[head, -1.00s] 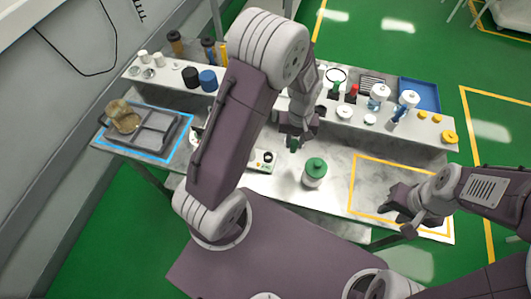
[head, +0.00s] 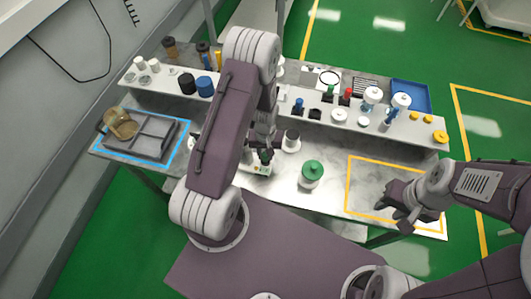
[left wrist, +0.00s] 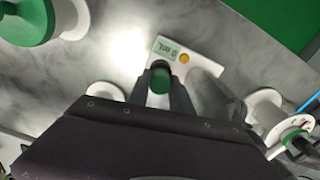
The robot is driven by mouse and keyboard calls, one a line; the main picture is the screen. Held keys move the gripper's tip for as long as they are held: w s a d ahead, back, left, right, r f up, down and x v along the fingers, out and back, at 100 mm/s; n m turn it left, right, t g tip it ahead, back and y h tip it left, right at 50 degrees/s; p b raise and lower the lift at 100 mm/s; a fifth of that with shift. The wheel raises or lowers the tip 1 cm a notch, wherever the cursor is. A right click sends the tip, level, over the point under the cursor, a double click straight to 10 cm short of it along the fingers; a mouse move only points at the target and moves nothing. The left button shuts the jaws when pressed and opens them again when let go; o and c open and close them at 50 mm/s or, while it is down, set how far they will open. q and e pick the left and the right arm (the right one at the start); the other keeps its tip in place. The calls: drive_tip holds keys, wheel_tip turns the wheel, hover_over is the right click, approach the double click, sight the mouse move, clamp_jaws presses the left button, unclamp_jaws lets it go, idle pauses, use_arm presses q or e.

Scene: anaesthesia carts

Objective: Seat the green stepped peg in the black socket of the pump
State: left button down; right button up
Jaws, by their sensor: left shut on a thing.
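My left gripper (left wrist: 161,90) is shut on the green stepped peg (left wrist: 160,77), whose rounded green end shows between the fingers in the left wrist view. The white pump (left wrist: 183,58), with a small display and an orange button, lies directly beyond the fingertips. In the head view the left gripper (head: 264,150) is over the pump (head: 258,169), and the peg shows as a small dark green spot. My right gripper (head: 396,212) is open and empty over the yellow-outlined area.
A white jar with a green lid (head: 312,172) stands right of the pump. A white round piece with a grey top (head: 291,141) stands behind it. A grey divided tray (head: 150,143) holds a tan jar at left. A raised shelf (head: 335,117) with bottles runs along the back.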

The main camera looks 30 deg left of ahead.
use_arm(q)
drive_tip(key=shift+f, duration=0.1)
drive_tip(key=c, duration=1.1)
unclamp_jaws()
drive_tip(key=shift+s, duration=0.1)
drive_tip(key=shift+c, duration=0.2)
